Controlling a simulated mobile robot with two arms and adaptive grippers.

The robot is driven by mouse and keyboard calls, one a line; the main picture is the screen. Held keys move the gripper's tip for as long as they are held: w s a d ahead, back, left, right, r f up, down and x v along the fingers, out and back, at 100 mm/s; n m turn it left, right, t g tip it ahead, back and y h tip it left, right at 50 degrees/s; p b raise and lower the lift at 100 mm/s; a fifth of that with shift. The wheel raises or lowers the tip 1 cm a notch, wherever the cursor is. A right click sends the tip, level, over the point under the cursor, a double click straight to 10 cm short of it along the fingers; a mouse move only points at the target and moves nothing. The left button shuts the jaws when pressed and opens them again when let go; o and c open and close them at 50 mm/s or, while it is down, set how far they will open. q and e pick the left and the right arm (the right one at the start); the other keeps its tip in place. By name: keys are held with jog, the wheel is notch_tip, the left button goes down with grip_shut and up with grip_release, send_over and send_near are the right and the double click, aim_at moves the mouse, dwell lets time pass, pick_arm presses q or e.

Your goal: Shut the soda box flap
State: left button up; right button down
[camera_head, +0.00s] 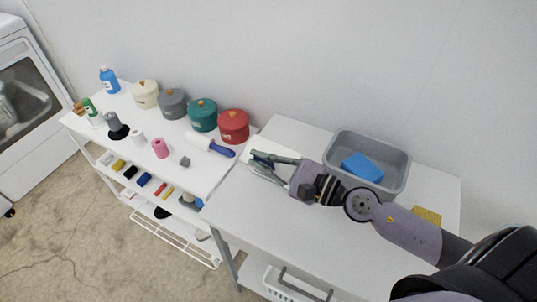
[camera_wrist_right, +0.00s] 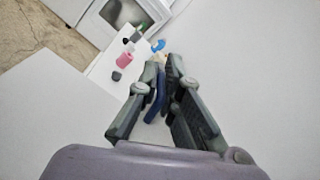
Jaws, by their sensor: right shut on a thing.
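No soda box can be made out for certain. A white flat-looking object (camera_head: 284,149) lies on the near table, partly behind my right gripper, and may be the box. My right gripper (camera_head: 256,160) reaches left, low over the table's left end. Its fingers (camera_wrist_right: 162,68) are close together around a thin dark blue piece (camera_wrist_right: 154,98), seen between them in the wrist view. I cannot tell whether this piece belongs to the box. The fingers hide much of it, and no flap shows clearly. My left gripper is not in view.
A grey bin (camera_head: 398,178) holding a blue block (camera_head: 362,167) stands behind my forearm; a yellow sponge (camera_head: 427,215) lies right of it. The near table's front is clear.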

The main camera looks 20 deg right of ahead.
jog(key=shift+r, duration=0.1)
jog(key=c, duration=1.8)
grip_release()
jog(key=shift+s+d+f, duration=0.2)
jog(key=shift+s, duration=0.2)
jog(key=v, duration=1.1)
jog(key=shift+d+r, duration=0.1)
jog(key=shift+d, duration=0.05)
